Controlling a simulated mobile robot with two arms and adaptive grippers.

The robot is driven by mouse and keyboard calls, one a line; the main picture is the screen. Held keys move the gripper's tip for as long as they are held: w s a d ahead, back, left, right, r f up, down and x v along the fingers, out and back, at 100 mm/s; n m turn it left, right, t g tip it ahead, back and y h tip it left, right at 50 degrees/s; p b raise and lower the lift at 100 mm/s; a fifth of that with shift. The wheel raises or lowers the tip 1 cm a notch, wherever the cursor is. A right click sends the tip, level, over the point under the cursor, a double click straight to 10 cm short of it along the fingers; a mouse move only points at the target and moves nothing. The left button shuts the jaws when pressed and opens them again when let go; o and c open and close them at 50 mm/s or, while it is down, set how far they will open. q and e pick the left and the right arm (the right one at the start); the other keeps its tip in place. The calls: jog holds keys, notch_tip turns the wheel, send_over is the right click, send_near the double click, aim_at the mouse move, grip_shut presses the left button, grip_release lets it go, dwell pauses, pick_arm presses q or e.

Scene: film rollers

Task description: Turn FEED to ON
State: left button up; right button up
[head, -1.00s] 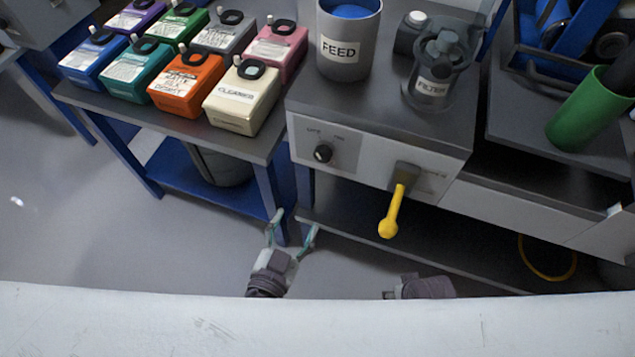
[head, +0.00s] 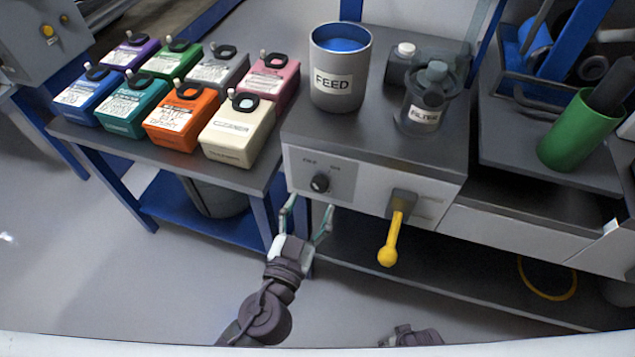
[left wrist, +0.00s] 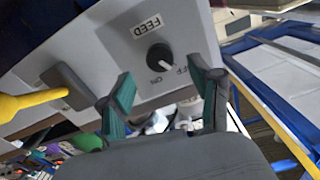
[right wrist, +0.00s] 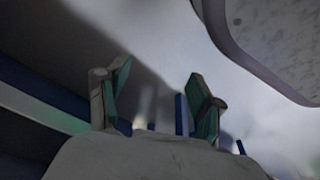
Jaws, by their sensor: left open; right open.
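The black FEED knob (head: 320,183) is on the white front panel of the machine, with small OFF and ON marks above it. In the left wrist view the knob (left wrist: 160,56) shows a white pointer line, close to the OFF letters, beside a FEED label (left wrist: 147,26). My left gripper (head: 309,212) is open and empty, just below and in front of the knob. In the left wrist view its green fingertips (left wrist: 165,86) stand apart, with the knob beyond them. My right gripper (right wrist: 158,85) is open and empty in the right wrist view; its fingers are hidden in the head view.
A yellow-handled lever (head: 393,235) sticks out of the panel right of the knob. The FEED can (head: 338,85) and FILTER jar (head: 424,112) stand on top. A table (head: 165,150) with several coloured canisters is at left. The floor in front is clear.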

aim_at(318, 190)
pick_arm(q)
jog(key=shift+p+x, duration=0.4)
jog(key=shift+x, duration=2.15)
pick_arm(e)
jog(key=shift+s+d+f, duration=0.2)
jog(key=shift+s+f, duration=1.15)
jog(key=shift+f, duration=0.3)
